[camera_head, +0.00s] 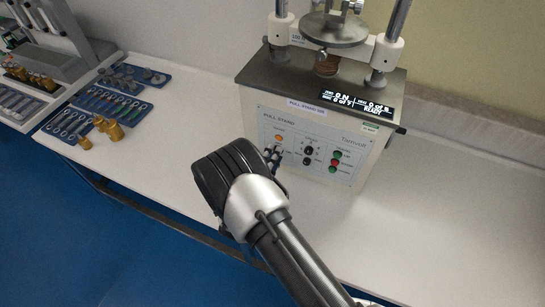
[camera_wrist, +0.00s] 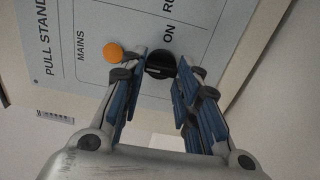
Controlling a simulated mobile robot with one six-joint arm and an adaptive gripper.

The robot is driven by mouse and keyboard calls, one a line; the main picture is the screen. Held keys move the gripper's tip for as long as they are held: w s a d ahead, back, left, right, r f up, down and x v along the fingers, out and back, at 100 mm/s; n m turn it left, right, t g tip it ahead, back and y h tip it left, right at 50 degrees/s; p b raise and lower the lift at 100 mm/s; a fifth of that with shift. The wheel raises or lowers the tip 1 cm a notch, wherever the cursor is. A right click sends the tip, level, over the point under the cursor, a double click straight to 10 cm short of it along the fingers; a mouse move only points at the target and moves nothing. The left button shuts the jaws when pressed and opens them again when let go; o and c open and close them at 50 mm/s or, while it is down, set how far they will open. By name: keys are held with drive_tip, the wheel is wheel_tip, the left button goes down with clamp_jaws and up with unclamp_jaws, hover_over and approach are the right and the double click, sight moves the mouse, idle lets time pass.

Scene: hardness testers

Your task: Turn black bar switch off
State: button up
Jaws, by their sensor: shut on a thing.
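The black bar switch (camera_wrist: 160,64) is on the front panel of the pull stand (camera_head: 310,146), below the orange mains lamp (camera_wrist: 113,51). The lamp also shows in the head view (camera_head: 278,137). An "ON" label is printed beside the switch in the wrist view. My gripper (camera_wrist: 163,68) reaches the panel, with its blue-padded fingers on either side of the switch, shut on it. In the head view my gripper (camera_head: 273,157) covers the switch. The bar's exact angle is hard to tell.
More black knobs (camera_head: 308,150) and green and red buttons (camera_head: 335,163) are to the right on the panel. A lit display (camera_head: 356,103) sits on top. Blue trays (camera_head: 113,104) with metal parts lie left. The white bench is clear to the right.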

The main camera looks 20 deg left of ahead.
drive_tip(key=o, duration=1.1)
drive_tip(key=shift+c, duration=0.2)
drive_tip(key=s, duration=1.2)
drive_tip(key=shift+a, duration=0.4)
